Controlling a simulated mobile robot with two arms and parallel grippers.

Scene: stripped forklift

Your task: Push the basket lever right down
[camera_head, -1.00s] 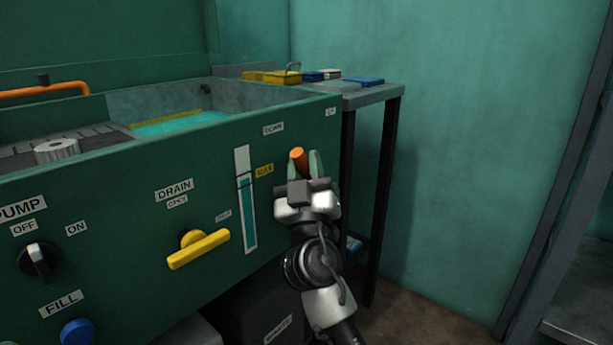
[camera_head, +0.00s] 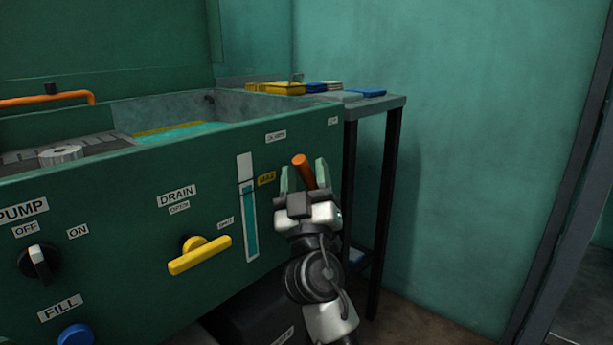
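The basket lever is an orange rod (camera_head: 302,164) on the right end of the green tank front. Its rounded end shows between the fingers of my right gripper (camera_head: 304,176); its lower part is hidden by the gripper. The DOWN label (camera_head: 276,136) is up and left of the lever, and the UP label (camera_head: 333,121) is up and right. My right gripper is open, with one green fingertip on each side of the rod. A gap shows on the left side; contact on the right is unclear. My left gripper is not in view.
The tank front (camera_head: 120,220) carries a yellow drain handle (camera_head: 200,255), a level gauge (camera_head: 249,215), a pump knob (camera_head: 38,262) and a blue fill button (camera_head: 75,335). A side table (camera_head: 375,103) with yellow and blue items stands behind the gripper. Floor to the right is clear.

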